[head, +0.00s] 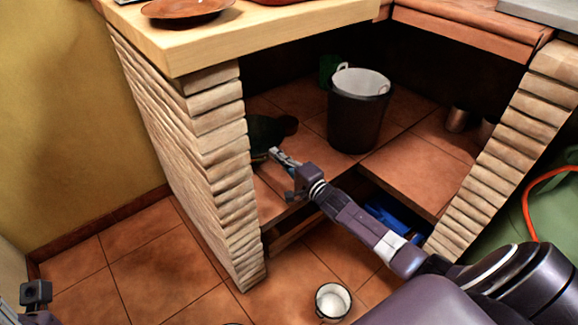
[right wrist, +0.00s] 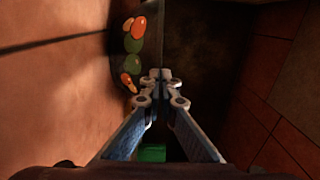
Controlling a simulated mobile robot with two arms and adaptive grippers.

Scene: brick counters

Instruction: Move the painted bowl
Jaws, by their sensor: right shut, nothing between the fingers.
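A dark bowl with painted orange and green patches (right wrist: 125,62) shows in the right wrist view, just left of my fingertips. In the head view a dark rounded shape (head: 268,130), which looks like the same bowl, sits on the tiled shelf beside the left brick pillar, mostly in shadow. My right gripper (head: 277,155) reaches in beside it; in the right wrist view its fingertips (right wrist: 160,76) are together with nothing between them. I cannot tell whether they touch the bowl. Part of my left arm's end (head: 36,293) shows at the lower left; its fingers are not clear.
The brick pillar (head: 205,150) stands close left of my right gripper, under the wooden counter (head: 270,30). A black bucket (head: 357,110) and a metal cup (head: 456,120) stand on the shelf. A white-lined pot (head: 333,302) stands on the floor.

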